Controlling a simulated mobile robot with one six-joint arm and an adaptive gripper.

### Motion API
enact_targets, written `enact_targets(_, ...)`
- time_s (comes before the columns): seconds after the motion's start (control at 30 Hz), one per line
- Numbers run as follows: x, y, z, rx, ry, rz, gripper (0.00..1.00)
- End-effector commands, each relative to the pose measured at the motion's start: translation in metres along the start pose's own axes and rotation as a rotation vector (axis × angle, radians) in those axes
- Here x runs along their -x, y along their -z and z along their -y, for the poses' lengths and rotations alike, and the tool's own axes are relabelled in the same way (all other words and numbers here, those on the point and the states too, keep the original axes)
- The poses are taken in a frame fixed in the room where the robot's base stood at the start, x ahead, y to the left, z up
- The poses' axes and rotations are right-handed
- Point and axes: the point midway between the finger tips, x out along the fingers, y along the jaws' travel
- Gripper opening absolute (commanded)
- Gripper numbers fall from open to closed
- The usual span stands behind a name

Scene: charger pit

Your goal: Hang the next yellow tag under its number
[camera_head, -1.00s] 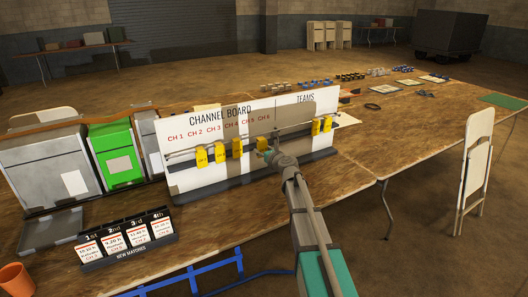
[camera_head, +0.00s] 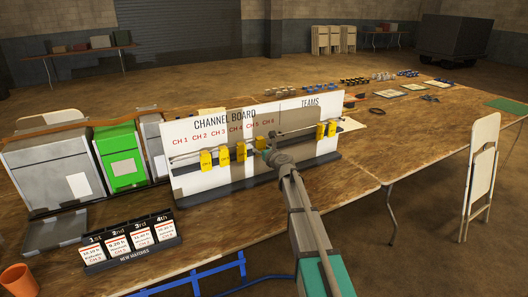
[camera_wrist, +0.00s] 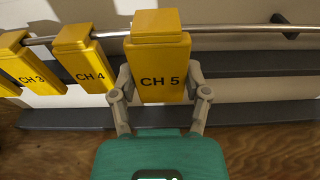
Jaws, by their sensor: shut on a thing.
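My gripper (camera_wrist: 161,95) is shut on the yellow CH 5 tag (camera_wrist: 160,68), with a finger on each side of it. In the head view that tag (camera_head: 260,142) is at the rail, roughly below the CH 5 label on the channel board (camera_head: 190,183). The rail (camera_wrist: 230,31) passes behind the tag; I cannot tell whether the tag rests on it. The CH 4 tag (camera_wrist: 88,62) and CH 3 tag (camera_wrist: 32,68) hang to its left, with another yellow tag (camera_head: 206,160) beyond. Two yellow tags (camera_head: 320,131) (camera_head: 332,128) hang at the TEAMS end.
A dark ledge (camera_wrist: 265,113) runs along the board's foot. A rack of NEW MATCHES cards (camera_head: 132,240) stands at the front left. Grey and green cases (camera_head: 121,160) stand left of the board.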

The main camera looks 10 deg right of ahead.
Motion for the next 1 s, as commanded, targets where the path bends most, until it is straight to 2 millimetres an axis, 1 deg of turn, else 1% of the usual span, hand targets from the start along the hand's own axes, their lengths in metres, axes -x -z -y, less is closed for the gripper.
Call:
enact_targets(0.1,-0.007,-0.001,0.0,0.0,0.0,0.0,0.19)
enact_targets(0.53,-0.028,-0.003,0.0,0.0,0.0,0.0,0.19)
enact_targets(0.6,-0.027,0.003,0.0,0.0,0.0,0.0,0.19)
enact_targets(0.7,-0.027,0.007,-0.001,0.0,0.0,0.0,0.19)
enact_targets(1.0,-0.028,0.01,-0.001,0.0,-0.001,0.0,0.19)
